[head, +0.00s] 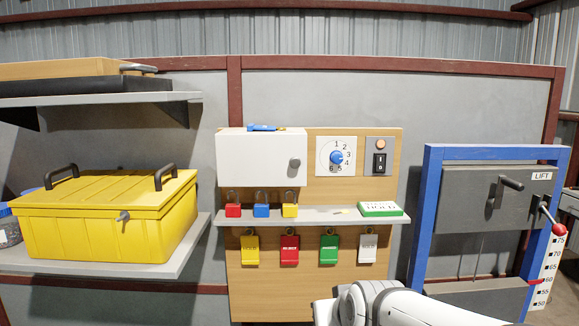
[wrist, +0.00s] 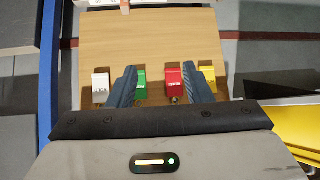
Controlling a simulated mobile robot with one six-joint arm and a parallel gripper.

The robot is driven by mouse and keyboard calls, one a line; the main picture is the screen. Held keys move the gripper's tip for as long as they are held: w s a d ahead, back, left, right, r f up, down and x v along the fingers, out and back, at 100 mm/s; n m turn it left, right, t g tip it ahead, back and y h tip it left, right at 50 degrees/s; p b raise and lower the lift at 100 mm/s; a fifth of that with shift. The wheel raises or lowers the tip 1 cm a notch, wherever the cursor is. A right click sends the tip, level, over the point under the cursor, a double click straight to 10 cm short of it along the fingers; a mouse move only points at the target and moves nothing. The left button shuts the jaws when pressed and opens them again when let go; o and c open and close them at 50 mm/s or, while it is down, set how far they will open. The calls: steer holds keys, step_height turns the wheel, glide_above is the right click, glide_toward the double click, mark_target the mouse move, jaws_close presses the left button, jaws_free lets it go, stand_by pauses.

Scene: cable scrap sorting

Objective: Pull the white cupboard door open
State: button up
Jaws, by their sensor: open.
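The white cupboard (head: 255,160) hangs on the upper left of a wooden board. Its door looks shut, with a round grey knob (head: 295,163) near its right edge. A small blue object (head: 263,128) lies on its top. My gripper (wrist: 161,82) shows in the wrist view, with two dark blue fingers wide apart and nothing between them. It faces the lower board, where the hanging tags are, and the picture there appears turned over. The cupboard is not clearly visible in the wrist view. In the head view only my white arm shows at the bottom; the fingers are not visible.
Below the cupboard a grey shelf (head: 330,216) juts out, with padlocks above it and coloured tags hanging below. A dial (head: 336,157) and a switch (head: 380,164) sit right of the cupboard. A yellow box (head: 105,220) stands left; a blue-framed lift panel (head: 432,215) stands right.

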steer(key=w+a+r+t, duration=0.5)
steer(key=w+r+t, duration=0.2)
steer(key=w+r, duration=0.35)
steer(key=m+t+h, duration=0.1)
steer(key=t, duration=0.5)
glide_toward(295, 163)
steer(key=w, duration=0.2)
steer(key=p+x, duration=0.1)
steer(key=x, duration=0.1)
steer(key=p+x, duration=0.1)
steer(key=x, duration=0.1)
steer(key=p+x, duration=0.1)
steer(key=x, duration=0.2)
steer(key=shift+r, duration=0.4)
steer(key=shift+c, duration=0.6)
jaws_close()
